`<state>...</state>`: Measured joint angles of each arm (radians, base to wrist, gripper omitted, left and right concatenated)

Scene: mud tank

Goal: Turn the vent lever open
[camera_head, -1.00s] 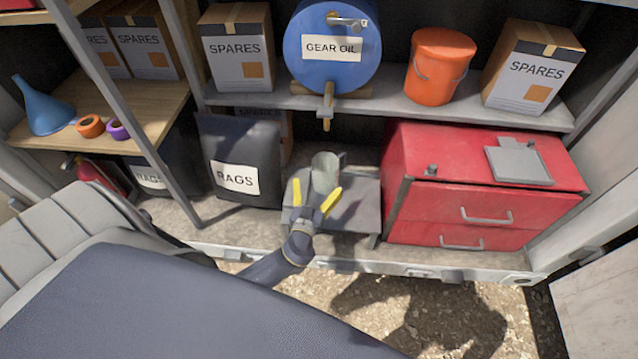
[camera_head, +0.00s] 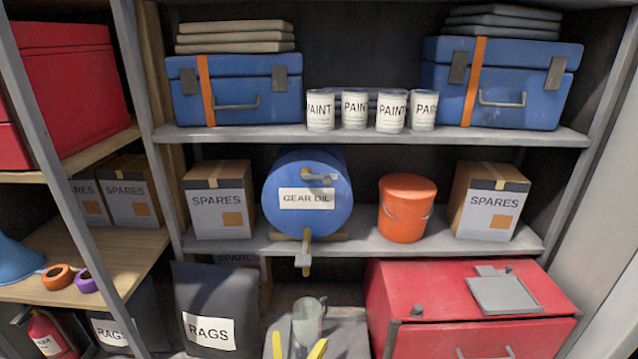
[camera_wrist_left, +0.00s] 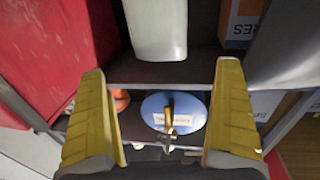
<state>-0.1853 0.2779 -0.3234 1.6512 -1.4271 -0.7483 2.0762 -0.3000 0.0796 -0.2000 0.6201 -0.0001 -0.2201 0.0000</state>
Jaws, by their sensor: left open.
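The blue gear oil drum (camera_head: 285,212) lies on its side on the middle shelf, its labelled round face toward me. The vent lever (camera_head: 320,177), a small metal handle on a brass fitting near the top of that face, points right, roughly level. A brass tap (camera_head: 307,250) hangs below the drum. My left gripper (camera_head: 298,348) is at the bottom edge of the head view, well below the drum, its yellow fingers apart. The left wrist view shows the open, empty fingers (camera_wrist_left: 162,80) with the drum (camera_wrist_left: 185,108) beyond them. My right gripper is not in view.
A grey metal jug (camera_head: 308,322) stands just beyond my left gripper; it also shows in the wrist view (camera_wrist_left: 157,28). An orange bucket (camera_head: 406,212) is right of the drum, a spares box (camera_head: 220,215) left. A red cabinet (camera_head: 450,335) stands lower right.

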